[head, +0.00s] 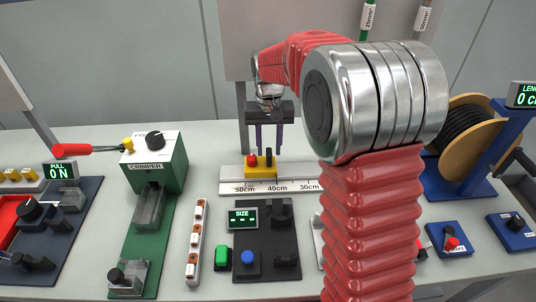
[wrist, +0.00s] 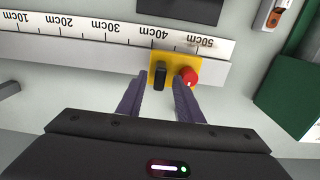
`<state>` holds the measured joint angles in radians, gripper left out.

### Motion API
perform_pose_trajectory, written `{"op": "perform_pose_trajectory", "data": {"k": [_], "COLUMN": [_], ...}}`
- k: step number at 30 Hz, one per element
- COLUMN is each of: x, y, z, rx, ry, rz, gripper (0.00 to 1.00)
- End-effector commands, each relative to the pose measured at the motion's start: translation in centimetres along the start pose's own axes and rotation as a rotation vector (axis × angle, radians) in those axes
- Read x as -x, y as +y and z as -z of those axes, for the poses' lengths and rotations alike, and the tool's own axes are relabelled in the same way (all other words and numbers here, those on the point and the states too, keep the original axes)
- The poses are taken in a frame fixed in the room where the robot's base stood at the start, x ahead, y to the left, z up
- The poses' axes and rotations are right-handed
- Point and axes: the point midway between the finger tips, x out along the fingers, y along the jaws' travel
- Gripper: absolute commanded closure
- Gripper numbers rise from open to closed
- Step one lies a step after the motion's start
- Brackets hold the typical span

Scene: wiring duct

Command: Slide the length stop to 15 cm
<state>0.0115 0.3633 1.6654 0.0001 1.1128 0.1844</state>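The length stop is a yellow slider block (head: 262,172) with a red knob and a black upright tab, on a ruler rail (head: 292,187) marked in centimetres. In the wrist view the yellow block (wrist: 178,61) sits between the 40cm and 50cm marks, with its black tab (wrist: 160,75) and red knob (wrist: 187,77). My gripper (head: 267,150) is above and behind the block, pointing down. The ruler's low end is hidden by my arm in the head view.
A green crimper (head: 155,165) stands left of the rail. A black panel with a SIZE display (head: 265,240) and a white strip with orange parts (head: 197,242) lie in front. A cable spool (head: 470,135) stands at right. The rail towards 10cm looks clear in the wrist view.

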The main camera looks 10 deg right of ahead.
Motion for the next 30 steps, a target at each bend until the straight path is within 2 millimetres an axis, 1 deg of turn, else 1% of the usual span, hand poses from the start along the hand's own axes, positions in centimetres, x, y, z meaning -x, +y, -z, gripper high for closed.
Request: {"op": "perform_pose_trajectory", "data": {"k": [1, 3, 7, 11, 18, 20, 30], "x": [-0.8, -1.8, -2.9, -3.4, -3.4, -3.4, -3.4], "y": [0.0, 0.0, 0.0, 0.0, 0.0, 0.0, 0.0], "z": [-0.1, -0.1, 0.0, 0.0, 0.0, 0.0, 0.0], "rx": [0.000, 0.000, 0.000, 0.000, -0.001, -0.001, -0.001], "ry": [-0.003, -0.004, -0.001, 0.000, 0.000, 0.000, 0.000], "rz": [-0.001, -0.001, 0.000, 0.000, 0.000, 0.000, 0.000], "gripper": [0.67, 0.67, 0.67, 0.67, 0.67, 0.71, 0.95]}}
